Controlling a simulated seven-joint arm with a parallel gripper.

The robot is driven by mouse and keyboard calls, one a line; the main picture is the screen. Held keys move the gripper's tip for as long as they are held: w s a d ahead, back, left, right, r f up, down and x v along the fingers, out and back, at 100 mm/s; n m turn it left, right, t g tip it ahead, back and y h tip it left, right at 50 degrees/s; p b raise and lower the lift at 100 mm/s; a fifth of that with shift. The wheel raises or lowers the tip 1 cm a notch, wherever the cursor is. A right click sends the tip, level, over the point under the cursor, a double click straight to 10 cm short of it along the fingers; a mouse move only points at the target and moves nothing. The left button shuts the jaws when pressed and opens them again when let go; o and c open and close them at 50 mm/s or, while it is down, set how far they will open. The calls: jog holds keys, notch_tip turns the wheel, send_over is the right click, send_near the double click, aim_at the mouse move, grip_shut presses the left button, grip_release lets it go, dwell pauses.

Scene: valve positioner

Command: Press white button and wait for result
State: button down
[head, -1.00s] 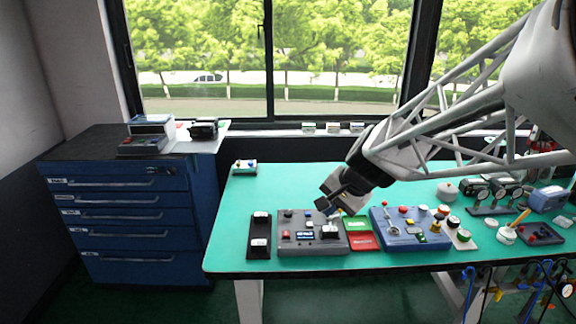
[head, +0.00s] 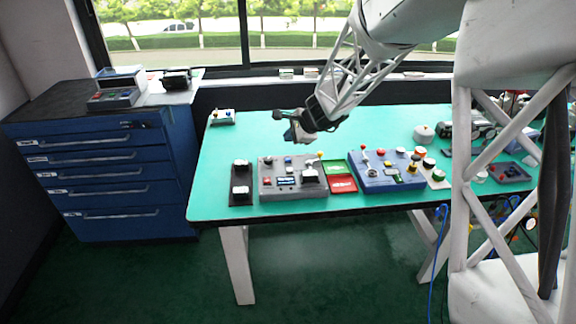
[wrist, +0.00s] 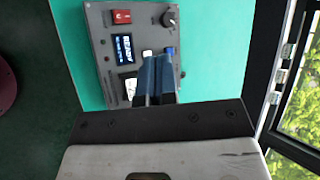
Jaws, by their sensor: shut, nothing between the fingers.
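The grey control box (head: 268,191) lies on the green bench, with a small lit screen (head: 288,181) on its top. In the wrist view the white button (wrist: 147,52) shows just beyond my fingertips, beside a blue button (wrist: 169,51). The screen (wrist: 123,48) there shows white text that seems to read READY. My gripper (head: 293,138) is above the back of the grey box, apart from it. Its blue-grey fingers (wrist: 155,62) are shut and empty. They hide part of the box face near the buttons. I cannot tell the exact gap to the white button.
A blue panel (head: 388,185) with several buttons and a lever stands right of the red and green trays (head: 341,183). A black strip with white-topped switches (head: 241,198) lies left of the grey box. A small box (head: 222,118) sits at the bench's back left corner. The bench behind is clear.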

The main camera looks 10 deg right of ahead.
aim_at(289, 170)
jog(key=w+f+m+t, duration=0.1)
jog(key=w+f+m, duration=0.2)
jog(key=w+f, duration=0.4)
jog(key=shift+w+d+m, duration=0.3)
jog(key=shift+w+m, duration=0.05)
jog(key=shift+m, duration=0.05)
jog(key=shift+f, duration=0.1)
jog(key=shift+f, duration=4.2)
jog(key=shift+f, duration=0.85)
jog(key=shift+r, duration=0.85)
dwell(0.3)
jog(key=shift+r, duration=2.5)
